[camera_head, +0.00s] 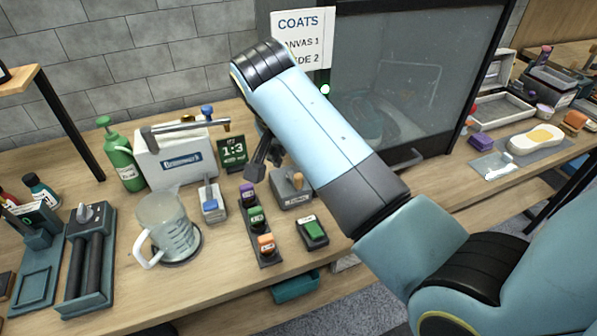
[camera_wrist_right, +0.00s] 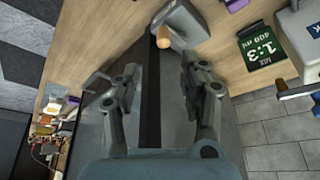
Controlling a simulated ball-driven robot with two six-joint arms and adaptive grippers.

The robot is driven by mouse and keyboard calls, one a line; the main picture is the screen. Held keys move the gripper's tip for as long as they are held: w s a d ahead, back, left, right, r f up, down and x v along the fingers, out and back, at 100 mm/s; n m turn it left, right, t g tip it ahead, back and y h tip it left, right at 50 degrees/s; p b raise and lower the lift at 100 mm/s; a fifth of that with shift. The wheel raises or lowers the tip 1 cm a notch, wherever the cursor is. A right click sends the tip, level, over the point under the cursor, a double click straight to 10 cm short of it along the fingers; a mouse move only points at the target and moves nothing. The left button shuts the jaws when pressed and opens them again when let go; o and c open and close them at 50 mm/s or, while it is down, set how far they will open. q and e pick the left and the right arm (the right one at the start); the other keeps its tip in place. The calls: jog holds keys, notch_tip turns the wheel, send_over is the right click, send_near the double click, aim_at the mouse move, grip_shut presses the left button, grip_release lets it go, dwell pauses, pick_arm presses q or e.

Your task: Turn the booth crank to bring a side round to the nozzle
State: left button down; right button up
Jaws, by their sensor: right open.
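The spray booth (camera_head: 385,75) is a dark-framed cabinet with a clear front at the back. A dim shape inside may be a sneaker, but I cannot tell its facing side. A grey block with an orange-tan knob, apparently the crank (camera_head: 293,190), sits on the bench left of the booth. Its knob also shows in the right wrist view (camera_wrist_right: 164,39), beyond my fingers. My right gripper (camera_head: 264,166) is open and empty, above and left of the crank, apart from it. My right arm hides part of the booth's left side. My left gripper is out of view.
A clear jug (camera_head: 166,226) stands further left. A green light (camera_head: 325,89) glows by the booth.

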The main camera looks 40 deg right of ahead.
aim_at(298, 175)
jog(key=x, duration=1)
jog(key=shift+w+f, duration=0.3)
jog(key=shift+w, duration=0.1)
jog(key=shift+c, duration=0.4)
grip_shut()
